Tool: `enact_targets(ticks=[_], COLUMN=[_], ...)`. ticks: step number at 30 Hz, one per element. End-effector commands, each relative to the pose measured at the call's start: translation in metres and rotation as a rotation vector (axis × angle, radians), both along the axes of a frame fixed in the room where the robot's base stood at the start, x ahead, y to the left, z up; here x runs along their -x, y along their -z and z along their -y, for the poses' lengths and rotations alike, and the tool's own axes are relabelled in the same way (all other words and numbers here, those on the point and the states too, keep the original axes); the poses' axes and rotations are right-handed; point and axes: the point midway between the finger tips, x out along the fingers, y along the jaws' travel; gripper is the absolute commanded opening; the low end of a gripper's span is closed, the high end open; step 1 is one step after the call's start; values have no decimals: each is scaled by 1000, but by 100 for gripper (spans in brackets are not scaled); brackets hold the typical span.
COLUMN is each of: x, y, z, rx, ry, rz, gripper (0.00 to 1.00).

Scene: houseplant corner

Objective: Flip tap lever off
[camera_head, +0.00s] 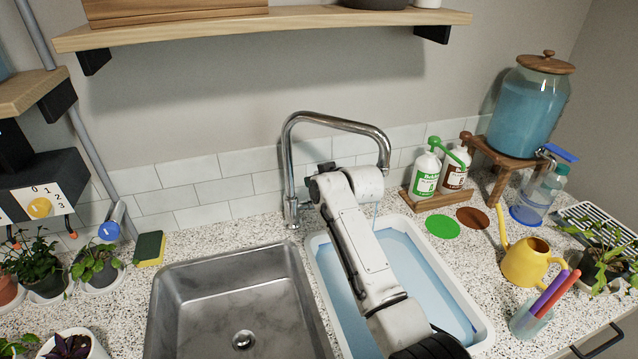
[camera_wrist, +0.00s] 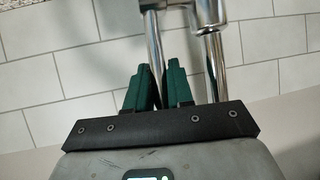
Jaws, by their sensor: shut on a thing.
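The chrome tap (camera_head: 288,165) stands behind the two basins, and its spout curves over the right one. A thin stream (camera_head: 375,216) seems to fall from the spout. In the wrist view, the tap lever (camera_wrist: 154,45) is a slim chrome rod beside the thicker tap post (camera_wrist: 215,65). My gripper (camera_wrist: 162,84) has its green fingers on either side of the lever's end and is shut on it. The exact contact is hidden between the fingers. In the head view, my arm reaches over the right basin and its wrist hides most of the lever.
The right basin (camera_head: 463,294) holds bluish water; the left steel sink (camera_head: 205,300) is empty. Soap bottles (camera_head: 425,176) stand on a wooden tray right of the tap. A yellow watering can (camera_head: 526,262) is farther right. A sponge (camera_head: 149,248) and plants are left. A shelf (camera_head: 270,30) hangs above.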

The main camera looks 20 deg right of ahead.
Motion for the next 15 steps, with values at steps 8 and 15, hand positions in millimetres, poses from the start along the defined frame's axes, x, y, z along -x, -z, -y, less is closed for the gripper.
enact_targets(ticks=[8, 15], x=[-12, -15], y=[-2, -1], z=[0, 0], rx=[-1, -2], ry=[1, 1], rz=[-124, -165], gripper=[0, 0])
